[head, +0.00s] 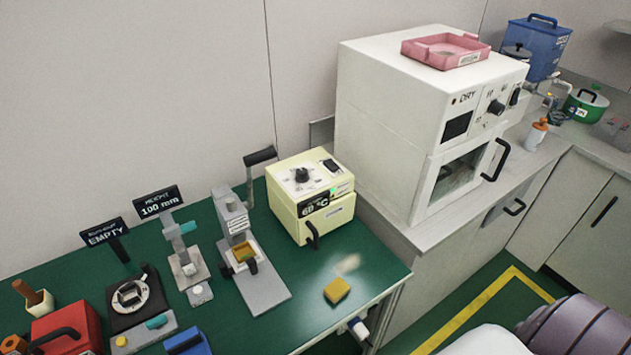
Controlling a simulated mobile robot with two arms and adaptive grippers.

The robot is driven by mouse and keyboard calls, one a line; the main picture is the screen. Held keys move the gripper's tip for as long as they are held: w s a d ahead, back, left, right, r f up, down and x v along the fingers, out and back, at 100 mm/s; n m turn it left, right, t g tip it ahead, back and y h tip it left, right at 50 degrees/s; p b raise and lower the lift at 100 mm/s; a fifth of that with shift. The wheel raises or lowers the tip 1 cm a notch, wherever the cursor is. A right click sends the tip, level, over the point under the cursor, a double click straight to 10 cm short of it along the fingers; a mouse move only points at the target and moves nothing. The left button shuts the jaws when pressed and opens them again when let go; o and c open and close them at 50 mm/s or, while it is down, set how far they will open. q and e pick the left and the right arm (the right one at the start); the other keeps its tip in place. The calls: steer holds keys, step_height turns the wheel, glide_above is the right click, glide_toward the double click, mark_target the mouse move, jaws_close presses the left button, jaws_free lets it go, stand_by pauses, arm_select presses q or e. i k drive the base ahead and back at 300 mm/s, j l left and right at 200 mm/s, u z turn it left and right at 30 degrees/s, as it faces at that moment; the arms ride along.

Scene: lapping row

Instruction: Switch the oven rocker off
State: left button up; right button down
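A large white oven (385,110) marked DRY stands on the light counter right of the green bench. Its sloped front panel has a dark display (457,126), a black knob (496,107) and a dark rocker (514,97) near the right end. I cannot tell which way that rocker is tipped. The oven door (462,172) with its black handle (503,160) looks shut. A small cream box (325,217) on the green bench also has a knob, a dark rocker (328,165) and a lit temperature readout.
A pink tray (445,60) sits on top of the oven. The green bench (280,312) carries a press (240,250), a yellow block (337,290) and several small tools. An orange-capped bottle (537,134) and green pot (586,104) stand right of the oven. Green floor is partly clear in front.

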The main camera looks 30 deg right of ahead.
mark_target(330, 164)
steer(key=l+u, duration=0.1)
steer(key=l, duration=1.2)
steer(key=i, duration=0.05)
